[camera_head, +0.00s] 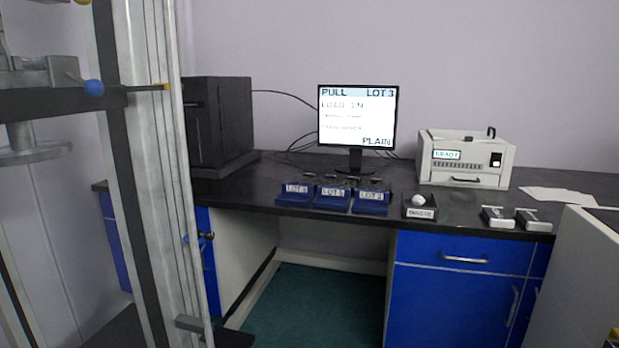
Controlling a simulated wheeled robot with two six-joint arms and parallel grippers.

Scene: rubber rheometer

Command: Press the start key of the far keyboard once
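No keyboard stands out clearly, and I cannot make out a start key. A monitor (357,117) on the dark bench shows "PULL", "LOT 3", "LOAD IN N" and "PLAIN"; its smaller lines are too small to read. Small dark items (340,180) lie in front of its stand, too small to identify. A white boxy device (466,158) at the right of the bench has a lit display (446,154) that seems to read "READY", a row of small marks and a dark switch. Neither of my grippers is in view.
Blue lot-labelled bins (332,203), a dark tray (419,212) with a white ball and two small pale items (497,217) line the bench front. A tall metal frame (150,140) fills the left; a black cabinet (218,120) stands behind it. A white block (575,285) is at lower right.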

